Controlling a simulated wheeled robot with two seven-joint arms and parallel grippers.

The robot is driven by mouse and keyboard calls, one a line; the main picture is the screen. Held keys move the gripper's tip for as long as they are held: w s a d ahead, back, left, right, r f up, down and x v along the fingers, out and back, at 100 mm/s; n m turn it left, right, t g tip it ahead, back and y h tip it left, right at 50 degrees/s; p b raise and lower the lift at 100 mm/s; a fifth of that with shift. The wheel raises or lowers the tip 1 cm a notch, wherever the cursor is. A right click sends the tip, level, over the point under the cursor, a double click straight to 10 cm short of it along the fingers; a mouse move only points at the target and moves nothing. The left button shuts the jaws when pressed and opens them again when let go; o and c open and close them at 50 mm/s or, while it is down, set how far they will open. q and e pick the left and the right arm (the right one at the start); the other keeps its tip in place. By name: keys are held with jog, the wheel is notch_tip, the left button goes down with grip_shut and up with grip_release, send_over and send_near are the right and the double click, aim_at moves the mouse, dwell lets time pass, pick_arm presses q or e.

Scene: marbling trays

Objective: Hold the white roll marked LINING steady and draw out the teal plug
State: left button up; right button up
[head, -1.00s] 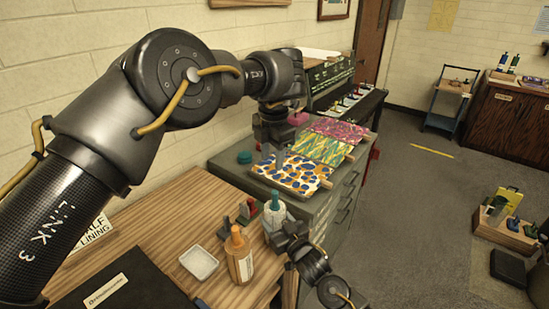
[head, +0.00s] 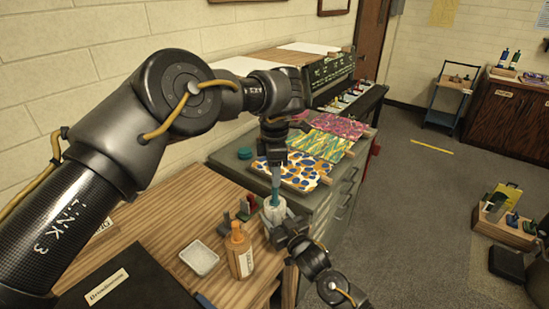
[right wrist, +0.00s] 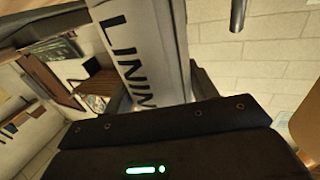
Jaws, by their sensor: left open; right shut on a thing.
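The white roll (head: 274,214) stands roughly upright at the table's right edge in the head view. My right gripper (head: 279,231) is shut on it from the front right. In the right wrist view the roll (right wrist: 150,40) fills the middle, with the black letters LININ showing and the rest hidden by my gripper (right wrist: 155,98). The teal plug (head: 275,199) sits in the roll's top end. My left gripper (head: 275,183) is open, pointing down, with its fingertips at the plug's top. Whether they touch it is too small to tell.
An orange-capped bottle (head: 241,262) and a white dish (head: 199,258) stand close left of the roll. Small red and green items (head: 245,209) stand behind it. Marbled trays (head: 304,172) lie on the grey cabinet (head: 335,205) beyond. A black mat (head: 140,285) lies at front left.

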aim_at(274, 189)
pick_arm(q)
notch_tip(274, 189, down, 7)
jog(key=shift+r, duration=0.2)
jog(key=shift+c, duration=0.3)
grip_shut()
